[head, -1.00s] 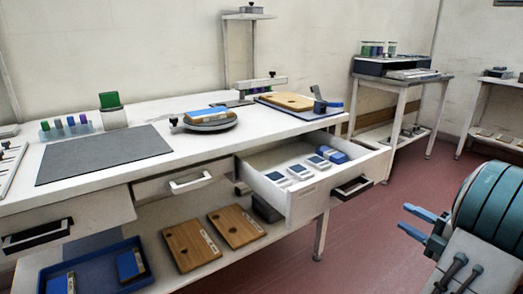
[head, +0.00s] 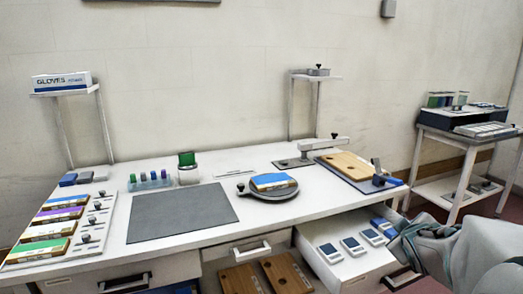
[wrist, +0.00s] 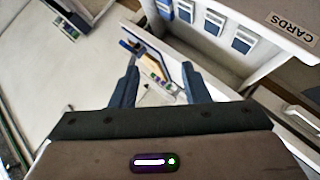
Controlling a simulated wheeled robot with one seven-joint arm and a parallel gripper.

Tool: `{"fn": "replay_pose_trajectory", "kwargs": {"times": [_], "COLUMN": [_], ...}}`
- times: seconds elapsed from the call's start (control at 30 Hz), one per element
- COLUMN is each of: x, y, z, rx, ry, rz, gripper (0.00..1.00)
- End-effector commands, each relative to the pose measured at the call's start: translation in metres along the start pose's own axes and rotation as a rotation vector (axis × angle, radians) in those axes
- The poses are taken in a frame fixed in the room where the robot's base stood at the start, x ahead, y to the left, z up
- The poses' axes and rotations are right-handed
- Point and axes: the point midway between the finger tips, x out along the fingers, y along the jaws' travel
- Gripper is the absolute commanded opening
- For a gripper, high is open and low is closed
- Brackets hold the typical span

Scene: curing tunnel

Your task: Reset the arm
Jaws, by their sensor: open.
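My gripper (wrist: 160,84) is open and empty in the wrist view, with its two dark blue fingers spread apart. Between and beyond the fingers lie a tilted view of a board and small items, too small to name surely. In the head view my grey arm comes in at the lower right, in front of the right end of the open drawer (head: 338,276). My fingers cannot be made out there. The drawer also shows in the wrist view (wrist: 262,22), with a label reading CARDS near it.
The white bench (head: 120,235) holds a grey mat (head: 182,211), a round turntable (head: 270,195) with a blue-topped block, a wooden board (head: 346,165) and a rack of coloured blocks (head: 50,225). Several white-and-blue devices lie in the open drawer. A side table (head: 440,186) stands right.

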Motion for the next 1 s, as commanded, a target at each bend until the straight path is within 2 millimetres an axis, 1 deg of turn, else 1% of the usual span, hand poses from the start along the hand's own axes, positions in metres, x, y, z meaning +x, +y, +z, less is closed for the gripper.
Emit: {"fn": "replay_pose_trajectory", "kwargs": {"times": [0.03,0.17,0.2,0.27,0.3,0.37,0.4,0.5,0.53,0.6,0.7,0.93,0.97,1.0], "x": [-0.024,-0.071,-0.087,-0.113,-0.131,-0.158,-0.175,-0.212,-0.221,-0.237,-0.248,-0.250,-0.250,-0.250], "y": [-0.001,-0.032,-0.042,-0.059,-0.070,-0.087,-0.097,-0.118,-0.123,-0.132,-0.139,-0.142,-0.141,-0.141], "z": [-0.019,-0.035,-0.040,-0.045,-0.049,-0.052,-0.053,-0.054,-0.055,-0.054,-0.052,-0.050,-0.050,-0.050], "rx": [0.053,0.215,0.261,0.325,0.362,0.411,0.438,0.486,0.495,0.511,0.521,0.524,0.523,0.523], "ry": [-0.032,-0.158,-0.197,-0.261,-0.302,-0.366,-0.405,-0.496,-0.517,-0.558,-0.591,-0.602,-0.601,-0.601], "rz": [-0.037,-0.153,-0.193,-0.259,-0.303,-0.369,-0.410,-0.499,-0.520,-0.558,-0.588,-0.594,-0.594,-0.594], "gripper": [0.42,0.42,0.42,0.42,0.42,0.42,0.42,0.42,0.42,0.42,0.42,0.42,0.36,0.36]}}
